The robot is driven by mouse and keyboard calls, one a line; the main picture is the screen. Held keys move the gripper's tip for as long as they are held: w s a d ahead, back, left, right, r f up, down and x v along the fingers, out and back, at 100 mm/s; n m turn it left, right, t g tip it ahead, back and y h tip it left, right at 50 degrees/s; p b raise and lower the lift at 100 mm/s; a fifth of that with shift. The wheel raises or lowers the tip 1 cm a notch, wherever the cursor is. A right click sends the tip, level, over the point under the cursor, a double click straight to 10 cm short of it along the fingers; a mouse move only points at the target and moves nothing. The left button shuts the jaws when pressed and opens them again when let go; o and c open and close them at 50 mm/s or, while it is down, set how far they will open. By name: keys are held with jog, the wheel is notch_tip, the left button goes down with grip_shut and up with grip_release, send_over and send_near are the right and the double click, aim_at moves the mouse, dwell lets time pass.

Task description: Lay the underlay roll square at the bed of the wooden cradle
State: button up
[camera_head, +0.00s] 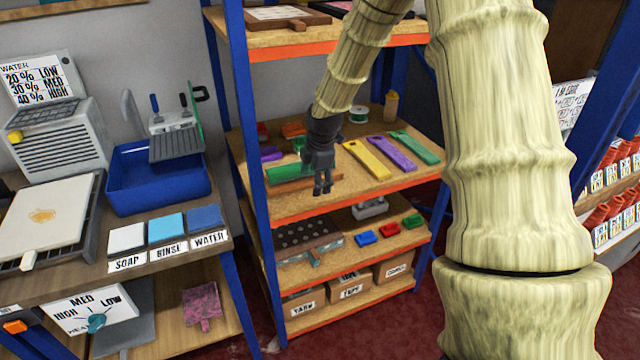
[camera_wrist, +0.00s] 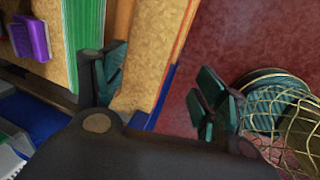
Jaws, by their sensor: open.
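The green underlay roll (camera_head: 285,175) lies on the upper middle shelf, to the left of my gripper in the head view. A wooden piece (camera_head: 294,186), which looks like the cradle, runs along the roll's front side. I cannot tell whether the roll rests fully in its bed.
Yellow, purple and green strips (camera_head: 367,160) lie right of my gripper. A purple block (camera_wrist: 31,38) is beyond the roll. The shelf's orange front edge (camera_head: 345,202) is close to my gripper. A netted bin (camera_wrist: 280,95) stands over the red floor at right.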

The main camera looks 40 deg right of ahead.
jog(key=s+a+f+m, duration=0.3)
jog(key=s+a+f, duration=0.2)
jog(key=f, duration=0.3)
jog(key=s+a+f+m+g, duration=0.1)
jog(key=s+a+f+m, duration=0.1)
jog(key=s+a+f, duration=0.5)
jog(key=s+a+f+m, duration=0.3)
jog(key=s+a+f, duration=0.1)
jog(key=f, duration=0.4)
jog(key=s+a+f+m, duration=0.2)
jog(key=s+a+f, duration=0.1)
jog(key=s, duration=0.5)
jog(key=s+a+f+m+g, duration=0.1)
jog(key=s+a+f+m, duration=0.2)
jog(key=s, duration=0.5)
jog(key=s+a+f+m+g, duration=0.1)
jog(key=s+a+f+m, duration=0.1)
jog(key=s, duration=0.6)
jog(key=shift+a+f+m+y, duration=0.3)
jog(key=shift+a+f, duration=0.35)
jog(key=shift+f, duration=0.3)
